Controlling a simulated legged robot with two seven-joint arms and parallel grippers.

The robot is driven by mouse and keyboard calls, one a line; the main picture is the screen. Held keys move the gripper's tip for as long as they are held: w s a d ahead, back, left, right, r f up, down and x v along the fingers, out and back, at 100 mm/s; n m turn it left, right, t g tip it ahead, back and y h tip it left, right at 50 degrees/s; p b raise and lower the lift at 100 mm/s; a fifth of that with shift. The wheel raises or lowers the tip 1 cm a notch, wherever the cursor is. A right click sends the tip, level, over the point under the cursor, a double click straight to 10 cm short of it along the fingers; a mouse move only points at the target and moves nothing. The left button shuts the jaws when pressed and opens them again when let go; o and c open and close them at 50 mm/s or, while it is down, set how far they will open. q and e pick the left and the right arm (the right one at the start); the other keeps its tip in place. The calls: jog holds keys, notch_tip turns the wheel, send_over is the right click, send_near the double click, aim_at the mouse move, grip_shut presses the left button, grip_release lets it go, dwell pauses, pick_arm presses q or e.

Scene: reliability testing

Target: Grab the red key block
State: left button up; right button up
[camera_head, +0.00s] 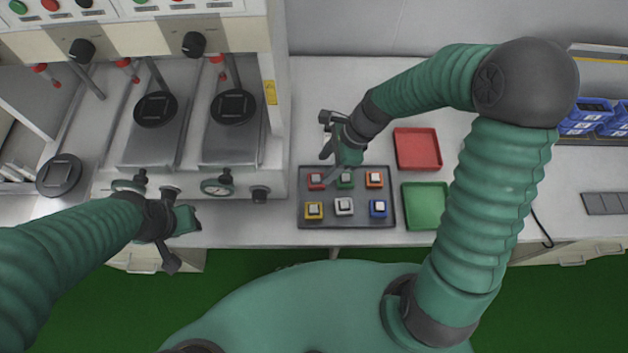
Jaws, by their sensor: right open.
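The red key block (316,180) sits at the back left of a dark grey tray (349,221) on the white bench. My right gripper (330,168) is open just above and beside the red block, with its fingers pointing down toward it and partly covering it. Whether it touches the block cannot be told. Green, orange, yellow, white and blue key blocks stand in the same tray.
A red tray (417,150) and a green tray (426,207) lie right of the grey tray. A test machine with knobs (193,44) and gauges (216,187) fills the left. Blue bins (590,112) stand at the far right. Bench between the trays and machine is narrow.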

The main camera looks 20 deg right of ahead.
aim_at(317, 178)
jog(key=shift+s+f, duration=0.1)
jog(key=shift+f, duration=0.35)
jog(key=b+x, duration=0.1)
jog(key=x, duration=0.4)
jog(key=shift+a+f, duration=0.25)
jog(key=shift+a, duration=0.1)
jog(key=shift+c, duration=0.2)
jog(key=shift+d, duration=0.45)
jog(key=c, duration=0.7)
grip_shut()
jog(key=shift+a, duration=0.2)
